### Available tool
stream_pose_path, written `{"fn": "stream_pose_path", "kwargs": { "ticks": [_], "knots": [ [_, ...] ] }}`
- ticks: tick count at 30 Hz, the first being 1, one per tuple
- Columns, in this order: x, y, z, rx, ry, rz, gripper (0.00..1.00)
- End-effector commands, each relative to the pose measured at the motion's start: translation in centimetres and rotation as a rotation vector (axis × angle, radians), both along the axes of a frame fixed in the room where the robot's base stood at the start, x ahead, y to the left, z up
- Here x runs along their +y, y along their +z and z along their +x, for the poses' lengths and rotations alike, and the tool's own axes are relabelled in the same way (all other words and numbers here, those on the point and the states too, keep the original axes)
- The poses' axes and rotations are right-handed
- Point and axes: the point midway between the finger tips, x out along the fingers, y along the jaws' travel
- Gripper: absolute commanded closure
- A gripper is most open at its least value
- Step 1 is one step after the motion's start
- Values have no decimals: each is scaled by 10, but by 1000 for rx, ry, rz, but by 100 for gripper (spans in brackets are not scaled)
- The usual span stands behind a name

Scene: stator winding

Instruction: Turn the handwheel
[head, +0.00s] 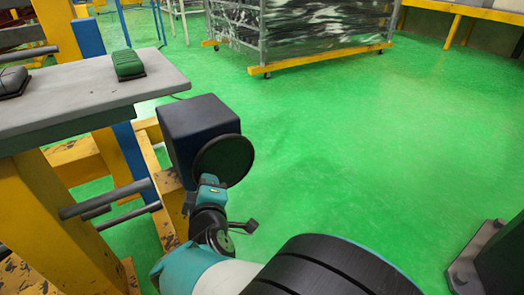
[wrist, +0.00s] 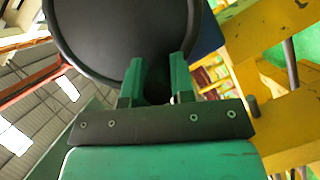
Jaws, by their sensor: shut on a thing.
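The handwheel (head: 226,160) is a dark round disc on the side of a dark blue-black box (head: 190,122), beside the yellow frame in the head view. In the wrist view the handwheel (wrist: 120,35) fills the top, close in front of the fingers. My gripper (head: 210,180) is at the lower left part of the disc. In the wrist view the two green fingers of my gripper (wrist: 156,82) stand either side of a dark part of the handwheel and are shut on it. The exact contact is in shadow and hard to see.
A grey bench top (head: 90,95) on a yellow frame (head: 45,225) stands at the left, with a green-topped pedal-like block (head: 128,64) on it. Grey bars (head: 105,198) stick out below. A wheeled cage (head: 310,35) stands at the back.

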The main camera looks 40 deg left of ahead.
Motion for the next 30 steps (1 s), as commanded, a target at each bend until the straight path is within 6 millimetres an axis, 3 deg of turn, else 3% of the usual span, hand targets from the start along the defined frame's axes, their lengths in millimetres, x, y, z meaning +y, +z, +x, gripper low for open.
{"fn": "stream_pose_path", "kwargs": {
  "ticks": [21, 22, 24, 25, 30],
  "knots": [
    [-4, -6, 8, -71, -15, -33, 100],
    [-4, -6, 8, -71, -15, -33, 72],
    [-3, -6, 7, -71, -14, -32, 56],
    [-3, -5, 7, -70, -12, -32, 52],
    [-1, -5, 4, -70, -6, -30, 52]
  ]
}}
